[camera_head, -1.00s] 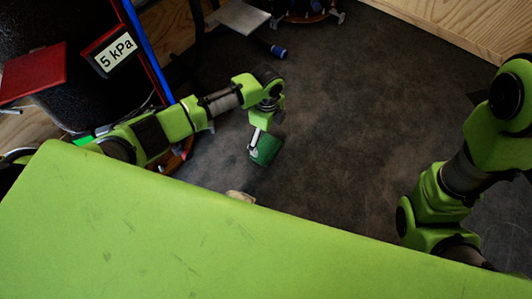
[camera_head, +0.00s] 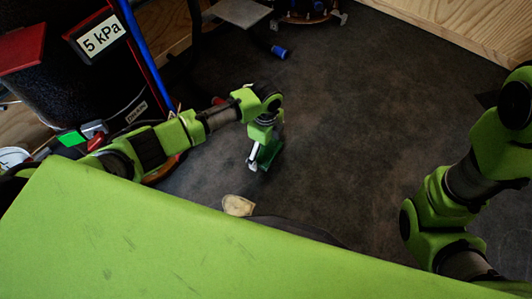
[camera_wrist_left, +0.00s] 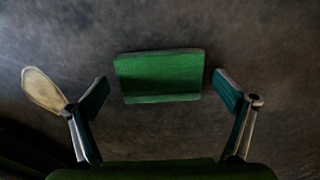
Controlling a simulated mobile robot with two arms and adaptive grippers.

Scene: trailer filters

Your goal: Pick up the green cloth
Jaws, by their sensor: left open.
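The green cloth (camera_wrist_left: 158,76) looks like a folded dark green rectangle in the left wrist view, lying on the dark floor ahead of my gripper. My left gripper (camera_wrist_left: 160,90) is open, with one finger on each side of the cloth and a gap to both. In the head view the left gripper (camera_head: 258,162) hangs pointing down over the floor, and the green cloth (camera_head: 269,153) shows just beside its fingers, partly hidden. I cannot tell the exact height between fingers and cloth. My right arm is at the right edge; its gripper is out of view.
A pale oval object (camera_head: 238,205) lies on the floor (camera_head: 350,120) close to the left gripper; it also shows in the left wrist view (camera_wrist_left: 43,90). A black container with a "5 kPa" label (camera_head: 101,38) stands at upper left. Open floor lies to the right.

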